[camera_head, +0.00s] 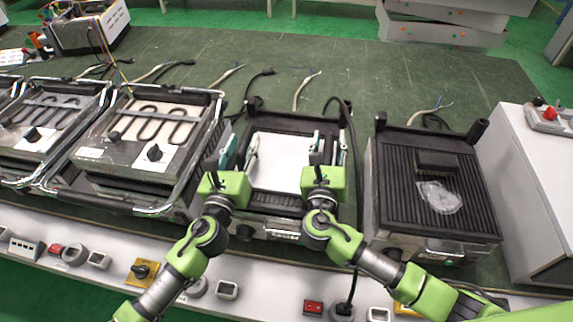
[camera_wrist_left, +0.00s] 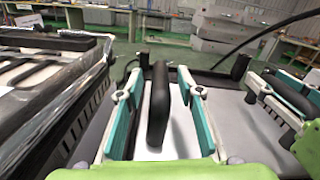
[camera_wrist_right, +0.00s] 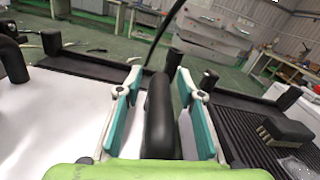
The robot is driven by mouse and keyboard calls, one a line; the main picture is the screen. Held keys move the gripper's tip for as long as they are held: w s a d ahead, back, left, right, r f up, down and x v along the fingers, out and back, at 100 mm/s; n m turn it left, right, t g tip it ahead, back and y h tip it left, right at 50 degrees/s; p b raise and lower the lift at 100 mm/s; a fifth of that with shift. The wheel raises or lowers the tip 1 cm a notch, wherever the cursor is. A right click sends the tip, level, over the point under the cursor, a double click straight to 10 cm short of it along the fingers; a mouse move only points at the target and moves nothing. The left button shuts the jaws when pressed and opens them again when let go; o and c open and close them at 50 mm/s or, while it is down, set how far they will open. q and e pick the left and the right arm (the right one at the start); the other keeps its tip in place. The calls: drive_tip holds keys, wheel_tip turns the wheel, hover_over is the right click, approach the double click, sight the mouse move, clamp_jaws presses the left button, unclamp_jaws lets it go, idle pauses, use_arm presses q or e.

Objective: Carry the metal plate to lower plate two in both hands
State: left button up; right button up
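The metal plate (camera_head: 280,162) is a pale flat sheet lying on the middle grill's black base (camera_head: 285,122). It has a black bar handle on each side. My left gripper (camera_head: 238,150) is open, its fingers on either side of the left handle (camera_wrist_left: 158,105) with gaps showing. My right gripper (camera_head: 328,148) is open around the right handle (camera_wrist_right: 159,115), also with gaps. A ribbed black lower plate (camera_head: 405,185) on the right grill carries a dark block (camera_head: 437,162) and a clear crumpled piece (camera_head: 440,197). No marking shows which plate is number two.
Two grills with heating coils stand at left, the nearer one (camera_head: 155,130) close to my left gripper. A white box (camera_head: 525,180) stands at far right. Loose cables (camera_head: 305,90) lie behind the grills. The green table (camera_head: 330,55) behind is mostly clear.

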use_arm(q)
drive_tip(key=shift+f, duration=0.15)
use_arm(e)
drive_tip(key=shift+w, duration=0.15)
use_arm(q)
drive_tip(key=shift+s, duration=0.25)
drive_tip(key=v, duration=1.1)
drive_tip(key=shift+a, duration=0.1)
use_arm(e)
drive_tip(key=shift+s+a, duration=0.15)
drive_tip(key=shift+s, duration=0.35)
use_arm(q)
drive_tip(key=shift+s, duration=0.2)
use_arm(e)
drive_tip(key=v, duration=1.1)
use_arm(q)
drive_tip(key=shift+s, duration=0.1)
use_arm(e)
drive_tip(key=shift+s, duration=0.1)
